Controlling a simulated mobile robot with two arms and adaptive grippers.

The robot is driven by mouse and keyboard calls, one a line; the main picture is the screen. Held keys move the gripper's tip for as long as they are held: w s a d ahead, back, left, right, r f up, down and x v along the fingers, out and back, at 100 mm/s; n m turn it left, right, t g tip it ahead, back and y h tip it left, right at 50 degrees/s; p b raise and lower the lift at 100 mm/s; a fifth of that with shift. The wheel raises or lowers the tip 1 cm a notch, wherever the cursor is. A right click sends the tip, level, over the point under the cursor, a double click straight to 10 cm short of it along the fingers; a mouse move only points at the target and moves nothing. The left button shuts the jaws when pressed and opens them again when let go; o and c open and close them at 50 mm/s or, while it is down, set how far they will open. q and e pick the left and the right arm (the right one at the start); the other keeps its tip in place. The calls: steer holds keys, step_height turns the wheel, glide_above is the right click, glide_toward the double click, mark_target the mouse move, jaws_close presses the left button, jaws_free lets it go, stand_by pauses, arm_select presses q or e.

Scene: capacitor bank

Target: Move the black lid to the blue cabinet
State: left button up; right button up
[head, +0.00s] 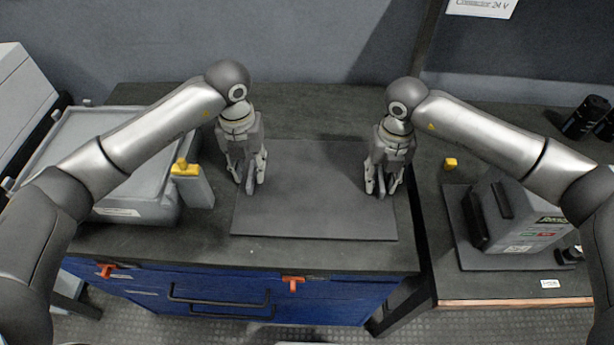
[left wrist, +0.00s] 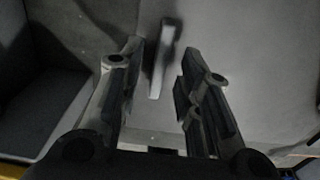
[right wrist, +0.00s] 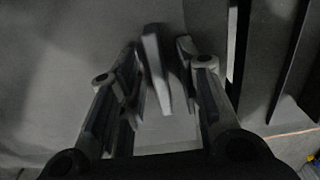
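The black lid (head: 315,205), a flat dark rectangular panel, lies on the top of the blue cabinet (head: 160,238). My left gripper (head: 250,190) is over the lid's left part, and my right gripper (head: 381,192) is over its right part. In the left wrist view, a narrow pale bar, like a handle, (left wrist: 160,65) stands between the open fingers with gaps beside it. In the right wrist view, a similar bar (right wrist: 157,72) stands between the fingers, which look open and closer to it. The fingers hide the bars in the head view.
A grey bin (head: 110,150) and a grey block with a yellow top (head: 195,190) stand left of the lid. On the right-hand table, a grey box (head: 520,225) sits on a dark plate. Black cylinders (head: 582,117) stand behind it. A gap separates the two worktops.

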steer(key=shift+r, duration=0.1)
arm_select(q)
step_height(320, 180, up, 10)
steer(key=shift+f, duration=0.2)
arm_select(e)
step_height(320, 180, up, 12)
stand_by(0.4)
arm_select(q)
steer(key=shift+f, duration=0.1)
arm_select(e)
steer(key=shift+f, duration=0.2)
